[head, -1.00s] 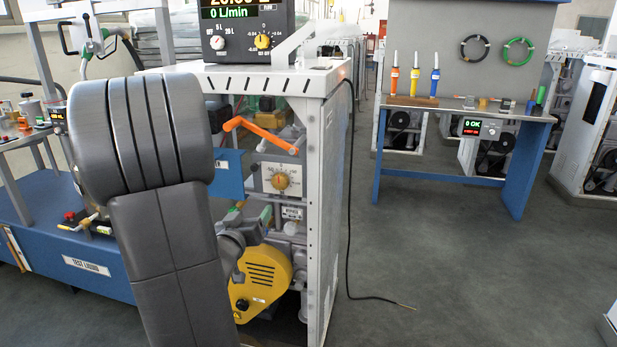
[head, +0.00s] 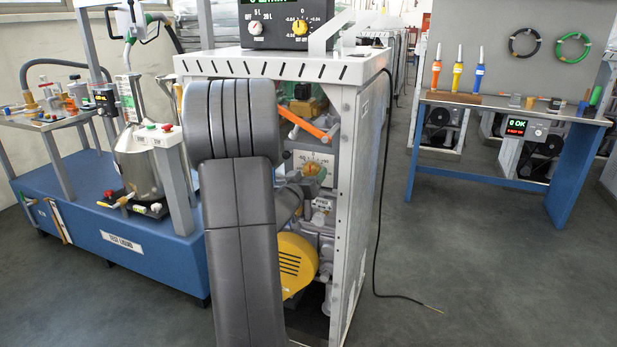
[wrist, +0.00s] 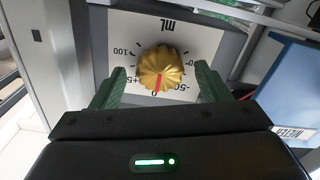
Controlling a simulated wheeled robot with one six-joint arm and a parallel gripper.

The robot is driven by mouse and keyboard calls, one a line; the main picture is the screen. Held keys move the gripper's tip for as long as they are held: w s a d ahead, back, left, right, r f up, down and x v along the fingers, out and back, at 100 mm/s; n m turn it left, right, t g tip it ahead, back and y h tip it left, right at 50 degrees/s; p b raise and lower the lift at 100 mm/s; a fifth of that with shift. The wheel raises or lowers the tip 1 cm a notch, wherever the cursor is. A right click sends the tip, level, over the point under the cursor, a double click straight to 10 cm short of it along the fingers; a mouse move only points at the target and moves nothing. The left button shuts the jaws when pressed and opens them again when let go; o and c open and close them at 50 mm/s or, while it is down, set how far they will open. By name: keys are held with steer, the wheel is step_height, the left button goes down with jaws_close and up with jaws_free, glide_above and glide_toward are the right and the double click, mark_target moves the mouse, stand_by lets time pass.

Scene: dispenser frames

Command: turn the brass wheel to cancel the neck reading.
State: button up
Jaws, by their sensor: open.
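The brass wheel (wrist: 161,66) is a ribbed knob on a white plate (wrist: 118,28) with a black scale marked mL, upside down in the wrist view. Its red mark sits close to the scale's 0. In the head view the wheel (head: 313,169) shows inside the white cabinet, partly covered by my gripper. My gripper (wrist: 160,73) is open, with one green finger on each side of the wheel. Gaps show between fingers and wheel, so I see no grip; depth is hard to judge. The display box (head: 288,27) on the cabinet is cut off at the top, its reading mostly hidden.
An orange lever (head: 303,124) slants above the wheel, and a yellow cover (head: 292,262) sits below it. The white cabinet post (head: 347,200) stands close on the right. A blue bench (head: 560,175) is farther right.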

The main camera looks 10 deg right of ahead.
steer(key=shift+w+d, duration=0.2)
steer(key=shift+w, duration=0.1)
steer(key=c, duration=1)
steer(key=shift+o, duration=0.2)
